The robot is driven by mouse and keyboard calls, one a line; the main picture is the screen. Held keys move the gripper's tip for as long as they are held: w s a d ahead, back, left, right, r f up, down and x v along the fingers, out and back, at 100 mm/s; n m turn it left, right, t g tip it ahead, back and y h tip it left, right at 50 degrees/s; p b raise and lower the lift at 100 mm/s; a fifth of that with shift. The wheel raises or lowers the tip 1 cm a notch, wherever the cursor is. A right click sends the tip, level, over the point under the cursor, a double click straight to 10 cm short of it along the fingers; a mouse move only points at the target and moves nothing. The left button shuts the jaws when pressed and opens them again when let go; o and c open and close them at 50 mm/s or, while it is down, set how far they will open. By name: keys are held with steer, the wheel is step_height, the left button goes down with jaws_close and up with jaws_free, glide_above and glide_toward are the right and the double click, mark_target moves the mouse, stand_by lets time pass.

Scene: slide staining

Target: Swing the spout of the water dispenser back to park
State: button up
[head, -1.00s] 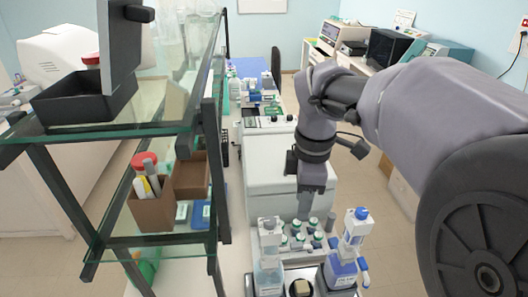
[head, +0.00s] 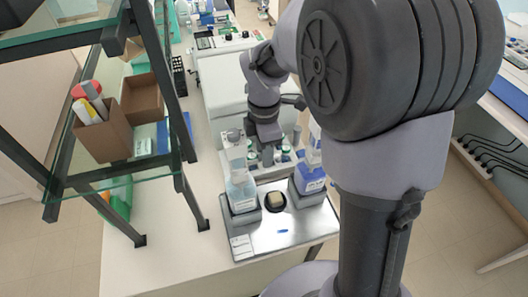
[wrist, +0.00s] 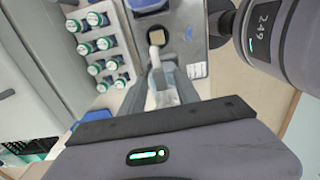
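The staining tray (head: 300,227) carries two dispensers. The left dispenser (head: 242,192) is a clear bottle with pale contents and a whitish top. The right dispenser (head: 309,178) has a blue label and is partly hidden by my arm. I cannot read which holds water. A round well with a beige block (head: 275,201) lies between them. My gripper (head: 268,152) points down just behind the tray. In the wrist view, my fingers (wrist: 166,78) reach toward the block (wrist: 157,36), with something whitish between them. I cannot tell whether they grip it; the spout itself is not clear.
A rack of green-and-white capped vials (wrist: 101,45) stands close beside my gripper. A white machine (head: 232,85) is behind it. The bench front left of the tray is clear.

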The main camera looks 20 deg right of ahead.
steer(key=shift+c, duration=0.5)
jaws_close()
stand_by(1.0)
